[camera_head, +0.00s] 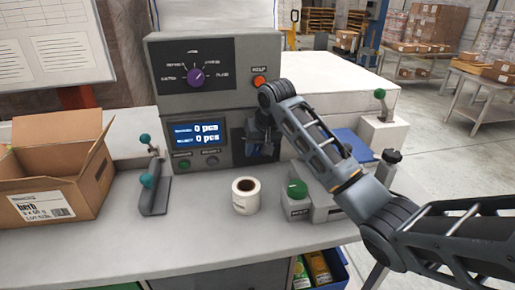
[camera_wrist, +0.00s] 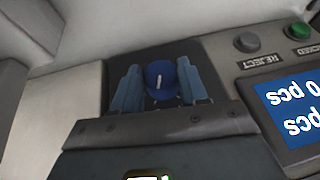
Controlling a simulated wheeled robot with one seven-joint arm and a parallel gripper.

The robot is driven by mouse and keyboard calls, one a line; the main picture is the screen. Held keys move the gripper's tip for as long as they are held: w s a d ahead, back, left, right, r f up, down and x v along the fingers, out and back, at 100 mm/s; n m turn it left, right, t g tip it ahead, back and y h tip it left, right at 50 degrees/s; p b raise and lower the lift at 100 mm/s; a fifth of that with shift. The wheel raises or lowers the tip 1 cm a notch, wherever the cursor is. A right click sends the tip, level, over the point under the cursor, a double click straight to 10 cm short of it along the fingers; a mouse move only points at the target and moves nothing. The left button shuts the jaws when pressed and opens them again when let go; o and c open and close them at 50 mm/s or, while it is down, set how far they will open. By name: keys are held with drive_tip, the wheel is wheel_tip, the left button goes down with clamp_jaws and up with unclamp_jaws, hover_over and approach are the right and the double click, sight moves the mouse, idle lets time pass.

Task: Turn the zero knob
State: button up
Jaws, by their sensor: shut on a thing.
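In the wrist view a round blue knob (camera_wrist: 160,80) with a white pointer line sits in a dark recess in the machine's front. No label for it is readable, but it fits the zero knob. My gripper (camera_wrist: 158,96) has one finger on each side of this knob and is shut on it. The pointer line runs roughly up and down in the wrist view. In the head view my gripper (camera_head: 262,148) reaches into the dark recess right of the display, and my arm and fingers hide the knob there.
A purple selector knob (camera_head: 195,77) and an orange HELP button (camera_head: 259,82) are above. A display (camera_head: 196,132) is left of the recess. A label roll (camera_head: 246,196), a green-buttoned device (camera_head: 297,190), a metal bracket (camera_head: 154,192) and a cardboard box (camera_head: 62,185) stand on the bench.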

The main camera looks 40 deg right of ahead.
drive_tip(key=shift+r+p, duration=0.1)
drive_tip(key=shift+p, duration=0.2)
drive_tip(key=shift+w+a+r+g+h+p, duration=0.2)
drive_tip(key=shift+g+h+p, duration=0.3)
drive_tip(key=shift+h+p, duration=0.35)
drive_tip(key=shift+a+f+n+g+h+p, duration=0.1)
drive_tip(key=shift+a+n+g+h+p, duration=0.1)
drive_tip(key=shift+n+g+h+p, duration=0.65)
drive_tip(key=h, duration=0.1)
drive_tip(key=g+h+p, duration=0.1)
drive_tip(key=shift+w+a+f+h+p, duration=0.15)
drive_tip(key=shift+f+h+p, duration=0.15)
drive_tip(key=shift+h, duration=0.1)
drive_tip(key=shift+f+n+g+h, duration=0.1)
drive_tip(key=shift+n+g+h, duration=0.15)
drive_tip(key=shift+g+h, duration=0.75)
drive_tip(key=shift+t+h, duration=0.25)
drive_tip(key=shift+h, duration=0.05)
drive_tip(key=o, duration=1)
drive_tip(key=shift+o, duration=0.2)
